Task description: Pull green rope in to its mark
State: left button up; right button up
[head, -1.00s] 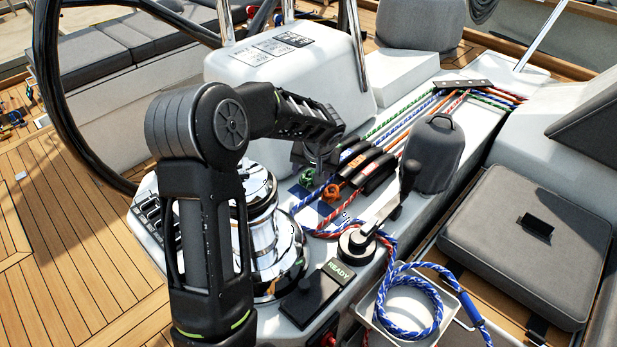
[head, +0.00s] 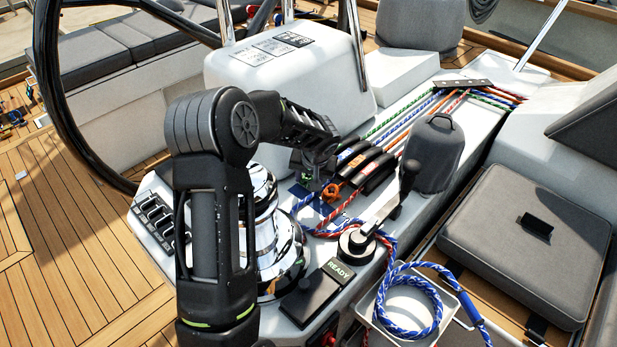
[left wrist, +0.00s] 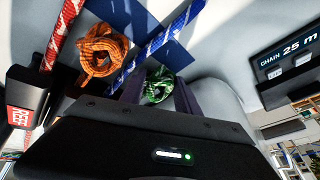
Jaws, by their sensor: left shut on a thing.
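The green rope (head: 386,127) runs along the deck from the far block to the black rope clutches. Its knotted green end (left wrist: 158,86) shows in the left wrist view, between the two dark fingers. My left gripper (head: 309,187) is down at this knot beside the clutches and is shut on it. In the head view the gripper mostly covers the knot. I cannot make out a mark on the green rope. My right gripper is in neither view.
An orange knot (head: 331,193) sits just right of my left gripper, close to it. Blue and red ropes pass nearby. A chrome winch (head: 279,250) stands in front, and a winch handle (head: 385,219) to the right. A tray (head: 457,290) holds coiled blue rope.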

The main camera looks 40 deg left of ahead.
pick_arm(q)
grip_shut()
dwell(0.3)
jog(key=shift+s+f, duration=0.1)
jog(key=shift+s, duration=0.1)
jog(key=s+b, duration=0.1)
jog(key=s, duration=0.1)
jog(key=s+b, duration=0.3)
jog(key=s, duration=0.2)
jog(key=shift+a, duration=0.35)
jog(key=shift+s, duration=0.15)
jog(key=o, duration=0.7)
grip_release()
